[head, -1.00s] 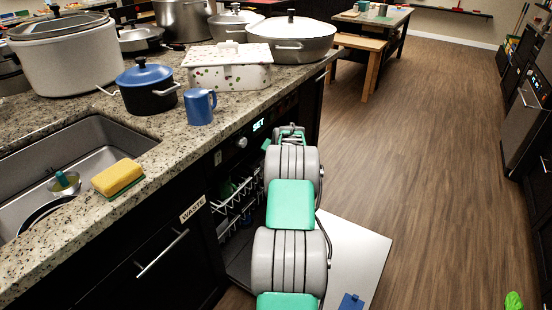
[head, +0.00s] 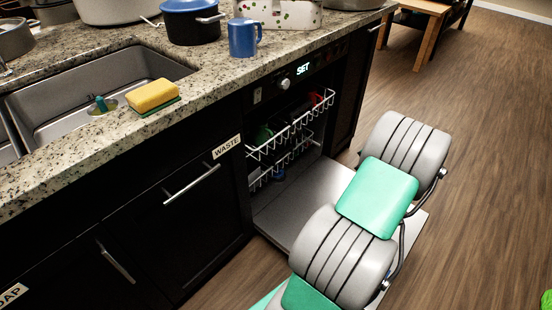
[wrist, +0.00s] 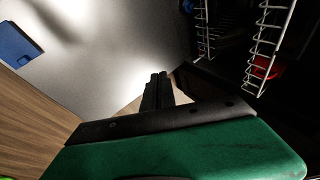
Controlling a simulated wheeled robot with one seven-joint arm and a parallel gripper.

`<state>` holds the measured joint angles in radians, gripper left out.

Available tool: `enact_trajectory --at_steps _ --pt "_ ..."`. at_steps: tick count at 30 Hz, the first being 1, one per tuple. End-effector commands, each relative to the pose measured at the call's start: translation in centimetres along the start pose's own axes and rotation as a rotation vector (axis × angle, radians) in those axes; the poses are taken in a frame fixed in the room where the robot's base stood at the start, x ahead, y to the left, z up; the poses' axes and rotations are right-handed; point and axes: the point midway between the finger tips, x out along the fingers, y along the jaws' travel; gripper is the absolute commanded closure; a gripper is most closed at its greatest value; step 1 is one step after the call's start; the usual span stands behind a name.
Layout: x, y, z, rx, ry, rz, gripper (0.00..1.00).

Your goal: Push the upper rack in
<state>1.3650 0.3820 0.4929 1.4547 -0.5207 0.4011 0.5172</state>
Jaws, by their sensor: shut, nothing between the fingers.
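The upper rack (head: 292,130) is a white wire rack in the open dishwasher under the counter. Its front rail stands out slightly at the opening, and a red item (head: 316,98) and a green item (head: 263,136) sit in it. In the wrist view the upper rack (wrist: 268,45) is at the upper right, with a red item behind its wires. My gripper (wrist: 158,80) is shut and empty, over the door side and apart from the rack. In the head view it is hidden behind my arm.
The lower rack (head: 282,165) sits under the upper one. The dishwasher door (head: 290,205) is folded down, with a blue patch (wrist: 15,45) on its inner face. The waste drawer (head: 185,190) is left of the opening.

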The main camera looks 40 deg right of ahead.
Motion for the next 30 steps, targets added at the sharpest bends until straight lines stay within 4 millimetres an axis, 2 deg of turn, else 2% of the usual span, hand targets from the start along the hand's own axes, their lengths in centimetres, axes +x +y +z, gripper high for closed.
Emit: enact_trajectory --at_steps 1,2,3,6,9,12,14,20,30 --pt "2.0 1.4 4.0 0.026 -0.071 -0.074 1.00" --pt "2.2 0.7 6.1 0.030 -0.111 -0.130 1.00" --pt "2.1 -0.6 9.0 0.035 -0.165 -0.209 1.00" --pt "0.6 -5.5 15.2 0.036 -0.284 -0.417 1.00" --pt "-2.1 -9.7 18.1 0.036 -0.339 -0.600 1.00" --pt "-4.2 -12.3 18.5 0.026 -0.344 -0.714 1.00" --pt "-4.4 -12.9 18.3 0.024 -0.331 -0.738 1.00" --pt "-2.3 -14.6 19.1 0.015 -0.328 -0.737 1.00" --pt "3.0 -19.4 21.3 0.014 -0.328 -0.735 1.00"
